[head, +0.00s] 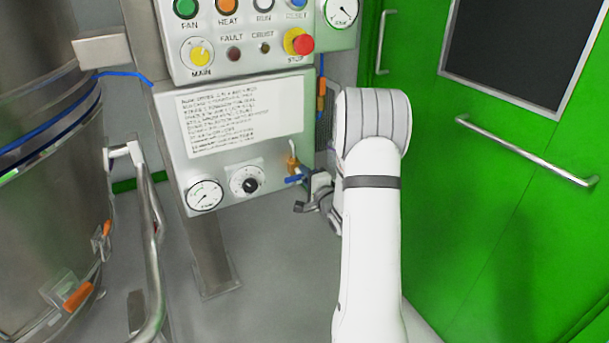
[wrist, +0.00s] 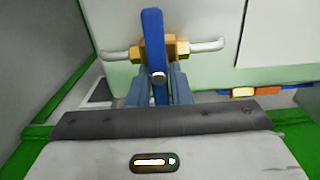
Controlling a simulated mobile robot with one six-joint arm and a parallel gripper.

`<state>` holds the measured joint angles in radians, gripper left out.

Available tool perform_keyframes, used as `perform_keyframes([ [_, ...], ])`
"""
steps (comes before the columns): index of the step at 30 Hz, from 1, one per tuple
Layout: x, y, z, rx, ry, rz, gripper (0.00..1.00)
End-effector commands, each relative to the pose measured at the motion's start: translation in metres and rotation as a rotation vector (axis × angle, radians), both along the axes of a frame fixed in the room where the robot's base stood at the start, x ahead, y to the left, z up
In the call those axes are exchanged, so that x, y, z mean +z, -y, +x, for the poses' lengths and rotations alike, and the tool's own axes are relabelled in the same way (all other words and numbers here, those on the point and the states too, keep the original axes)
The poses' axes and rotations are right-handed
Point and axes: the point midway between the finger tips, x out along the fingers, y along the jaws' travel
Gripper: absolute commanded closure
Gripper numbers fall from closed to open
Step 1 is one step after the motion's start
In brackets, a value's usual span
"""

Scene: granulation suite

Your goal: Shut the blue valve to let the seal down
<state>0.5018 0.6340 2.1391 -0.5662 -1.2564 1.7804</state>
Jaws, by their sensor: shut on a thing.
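The blue valve handle (wrist: 153,36) stands upright in the wrist view, crossing a brass valve body (wrist: 181,48) on a thin horizontal pipe. My gripper (wrist: 158,82) is shut on the handle, a finger on each side of its lower part. In the head view, the blue handle (head: 292,179) shows small below the brass fitting, at the panel's lower right edge. My gripper (head: 312,188) is there beside it, partly hidden by my white arm.
The control panel (head: 243,178) carries a text plate, a pressure gauge (head: 205,196) and a black knob (head: 246,181). A red stop button (head: 302,43) sits above. A green door (head: 500,220) with a bar handle is at right. A steel vessel (head: 45,150) and rail (head: 150,230) stand left.

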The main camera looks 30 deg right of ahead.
Motion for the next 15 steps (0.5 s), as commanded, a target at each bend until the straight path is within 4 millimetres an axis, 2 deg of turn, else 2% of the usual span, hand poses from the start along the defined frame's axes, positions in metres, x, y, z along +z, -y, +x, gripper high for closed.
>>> perform_keyframes([
  [8, -0.0013, 0.0002, -0.0005, -0.001, -0.003, 0.002, 1.0],
  [9, -0.0013, 0.0002, -0.0005, -0.001, -0.003, 0.001, 0.81],
  [15, -0.0008, 0.0001, -0.0003, -0.001, -0.002, 0.001, 0.64],
])
